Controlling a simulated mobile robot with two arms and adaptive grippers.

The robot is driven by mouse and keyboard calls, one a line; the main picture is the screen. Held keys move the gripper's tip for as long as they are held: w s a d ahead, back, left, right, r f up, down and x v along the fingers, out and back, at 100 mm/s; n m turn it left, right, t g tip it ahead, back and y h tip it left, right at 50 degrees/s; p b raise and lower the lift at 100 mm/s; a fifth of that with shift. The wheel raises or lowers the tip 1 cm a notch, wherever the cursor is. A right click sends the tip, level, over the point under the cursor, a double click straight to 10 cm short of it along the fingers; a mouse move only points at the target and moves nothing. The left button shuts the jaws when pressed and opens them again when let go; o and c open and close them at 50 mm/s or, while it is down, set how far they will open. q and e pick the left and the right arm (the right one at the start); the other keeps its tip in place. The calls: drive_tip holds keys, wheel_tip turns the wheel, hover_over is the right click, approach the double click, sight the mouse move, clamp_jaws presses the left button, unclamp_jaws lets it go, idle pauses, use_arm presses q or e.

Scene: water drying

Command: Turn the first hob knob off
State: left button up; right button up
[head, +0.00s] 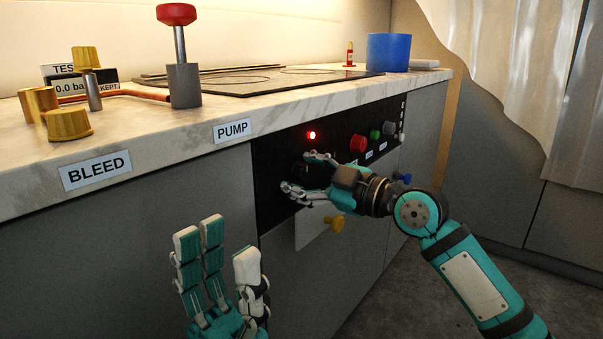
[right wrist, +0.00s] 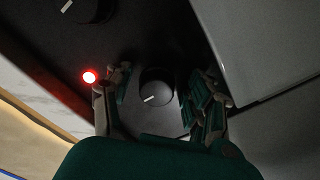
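The black hob control panel (head: 275,163) is on the cabinet front, with a lit red lamp (head: 311,134). In the right wrist view a round dark knob (right wrist: 157,90) with a white pointer mark sits between the fingers of my right gripper (right wrist: 160,100). The fingers are on both sides of it with gaps showing, so I cannot see contact. In the head view my right gripper (head: 304,174) is open at the panel and hides most of that knob. My left gripper (head: 226,250) is open and empty in front of the cabinet, fingers pointing up.
Red (head: 358,143), green (head: 375,134) and grey (head: 389,128) knobs sit further right on the panel. A yellow knob (head: 335,223) and a blue knob (head: 404,178) stick out lower down. The worktop (head: 150,138) carries a red-topped pump handle (head: 176,15) and a blue pot (head: 388,52).

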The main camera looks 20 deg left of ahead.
drive_tip(key=shift+d+r, duration=0.1)
drive_tip(key=v, duration=1.1)
drive_tip(key=shift+s+d, duration=0.15)
drive_tip(key=shift+d, duration=0.25)
